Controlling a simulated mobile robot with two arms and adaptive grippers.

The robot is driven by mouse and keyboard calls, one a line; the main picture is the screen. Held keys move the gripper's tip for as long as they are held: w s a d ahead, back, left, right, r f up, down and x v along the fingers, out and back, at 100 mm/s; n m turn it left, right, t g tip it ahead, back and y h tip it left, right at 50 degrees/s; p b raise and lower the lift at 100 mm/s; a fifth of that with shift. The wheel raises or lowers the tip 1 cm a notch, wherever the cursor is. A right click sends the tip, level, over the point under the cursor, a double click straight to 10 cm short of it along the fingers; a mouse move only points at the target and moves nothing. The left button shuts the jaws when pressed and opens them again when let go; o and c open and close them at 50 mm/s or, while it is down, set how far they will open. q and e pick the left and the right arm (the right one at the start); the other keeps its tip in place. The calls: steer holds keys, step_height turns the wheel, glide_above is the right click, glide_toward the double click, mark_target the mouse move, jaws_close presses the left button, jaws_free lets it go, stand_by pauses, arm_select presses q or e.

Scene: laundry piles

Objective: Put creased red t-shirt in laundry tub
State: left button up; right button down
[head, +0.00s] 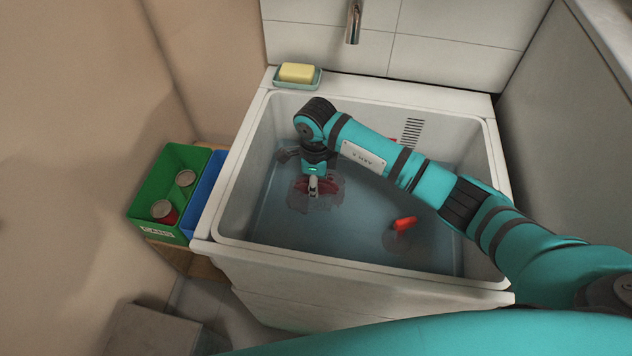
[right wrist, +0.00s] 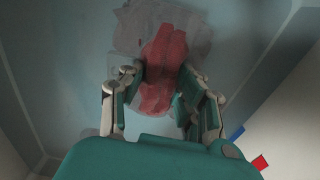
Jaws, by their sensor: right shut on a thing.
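The laundry tub (head: 400,94) is white and holds bluish water. My right gripper (head: 313,187) reaches down inside its left part. In the right wrist view my right gripper (right wrist: 160,88) is shut on the creased red t-shirt (right wrist: 165,55), a bunched red cloth between its fingers. The red t-shirt also shows in the head view (head: 328,188), partly hidden by the gripper, low at the water. A pale grey cloth-like patch (right wrist: 130,30) spreads around it. My left gripper is not in view.
A small orange-red piece (head: 404,223) lies in the tub at right. Yellow soap (head: 297,72) sits on a dish at the back left corner, near a tap (head: 353,22). A green bin (head: 160,170) with cans and a blue bin (head: 205,190) stand left of the tub.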

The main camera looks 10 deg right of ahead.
steer(key=shift+f, duration=0.1)
steer(key=c, duration=1)
jaws_free()
steer(key=shift+o, duration=0.2)
step_height(320, 180, up, 12)
steer(key=shift+r, duration=0.2)
